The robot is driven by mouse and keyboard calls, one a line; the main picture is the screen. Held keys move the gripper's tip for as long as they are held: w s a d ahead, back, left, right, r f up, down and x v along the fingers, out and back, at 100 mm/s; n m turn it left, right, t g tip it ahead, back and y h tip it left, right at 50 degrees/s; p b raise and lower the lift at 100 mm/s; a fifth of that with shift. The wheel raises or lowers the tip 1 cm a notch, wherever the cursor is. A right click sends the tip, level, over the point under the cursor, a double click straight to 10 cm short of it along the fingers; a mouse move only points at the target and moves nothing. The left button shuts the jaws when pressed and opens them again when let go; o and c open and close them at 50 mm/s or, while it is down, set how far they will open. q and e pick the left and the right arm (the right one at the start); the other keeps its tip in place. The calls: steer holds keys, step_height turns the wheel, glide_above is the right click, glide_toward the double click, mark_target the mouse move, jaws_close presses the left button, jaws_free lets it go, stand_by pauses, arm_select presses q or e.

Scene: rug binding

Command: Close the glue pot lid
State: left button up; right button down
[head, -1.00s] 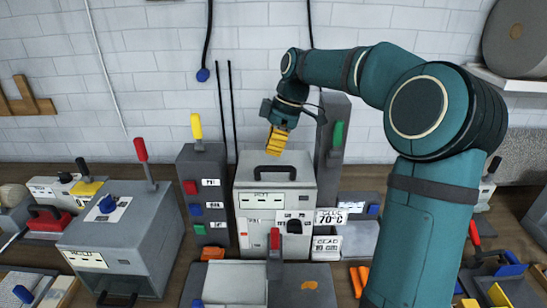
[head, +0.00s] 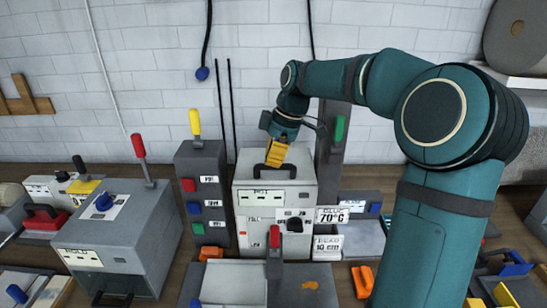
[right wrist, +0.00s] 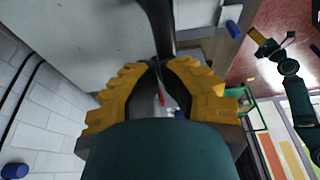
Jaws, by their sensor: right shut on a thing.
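The glue pot (head: 255,222) is a light grey box in the middle of the bench, with a label marked POT on its front. Its lid (head: 245,166) forms the grey top and carries a black bar handle (head: 264,172). I cannot tell whether the lid sits fully down. My right gripper (head: 276,156) reaches down from above with its yellow fingers shut on the handle. In the right wrist view, the dark handle (right wrist: 158,30) runs between the yellow fingers (right wrist: 160,75). My left gripper (right wrist: 268,46) shows small at the right of that view, and its fingers are unclear.
A grey panel (head: 190,165) with coloured buttons and a yellow lever stands left of the pot. A dark post (head: 332,150) with a green handle stands close behind right. A grey box (head: 125,225) with a red lever is farther left. The wall is behind.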

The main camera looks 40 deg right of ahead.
steer(key=shift+s+a+f, duration=0.25)
steer(key=shift+s, duration=0.05)
steer(key=shift+w+d+f, duration=0.1)
steer(key=shift+w+d, duration=0.05)
steer(key=shift+a+v, duration=0.2)
steer(key=shift+v, duration=4)
